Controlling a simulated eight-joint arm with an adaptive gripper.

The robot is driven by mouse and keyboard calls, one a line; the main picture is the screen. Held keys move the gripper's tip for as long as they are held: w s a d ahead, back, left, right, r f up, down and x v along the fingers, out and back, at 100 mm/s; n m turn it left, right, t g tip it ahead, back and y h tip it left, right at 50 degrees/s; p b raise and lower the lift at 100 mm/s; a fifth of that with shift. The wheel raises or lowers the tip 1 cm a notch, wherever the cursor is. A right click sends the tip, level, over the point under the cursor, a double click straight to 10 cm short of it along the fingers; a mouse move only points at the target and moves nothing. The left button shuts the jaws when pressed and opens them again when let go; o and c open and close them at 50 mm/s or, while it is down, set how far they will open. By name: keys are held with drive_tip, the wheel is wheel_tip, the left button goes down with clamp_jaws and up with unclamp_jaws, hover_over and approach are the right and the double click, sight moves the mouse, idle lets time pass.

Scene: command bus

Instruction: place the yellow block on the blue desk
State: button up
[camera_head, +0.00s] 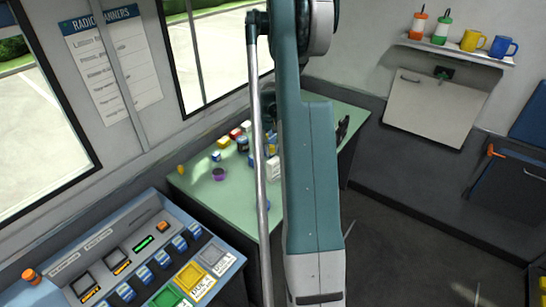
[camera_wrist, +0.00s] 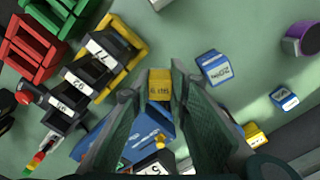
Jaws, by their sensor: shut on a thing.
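In the wrist view my gripper (camera_wrist: 160,88) is shut on a small yellow block (camera_wrist: 159,78) with dark lettering, held between the two fingertips. I cannot tell the height of the yellow block above the surface. In the head view my own arm hides the gripper and the held block.
A green table (camera_head: 205,188) carries several small things. In the wrist view there are a blue block (camera_wrist: 213,68), a smaller blue block (camera_wrist: 284,98), a purple cylinder (camera_wrist: 301,39), red racks (camera_wrist: 30,45) and a yellow rack (camera_wrist: 128,35) with black numbered pieces. A control console (camera_head: 130,265) stands front left.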

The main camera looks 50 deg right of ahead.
sight(272, 146)
drive_tip(key=shift+f, duration=1.15)
drive_tip(key=shift+f, duration=1.85)
drive_tip(key=shift+f+b, duration=0.25)
drive_tip(key=shift+b, duration=0.15)
drive_tip(key=o, duration=0.6)
drive_tip(key=shift+r, duration=0.1)
drive_tip(key=shift+o, duration=0.2)
drive_tip(key=shift+r, duration=0.2)
wheel_tip(272, 146, up, 12)
drive_tip(key=shift+f+p, duration=0.1)
drive_tip(key=shift+p, duration=0.6)
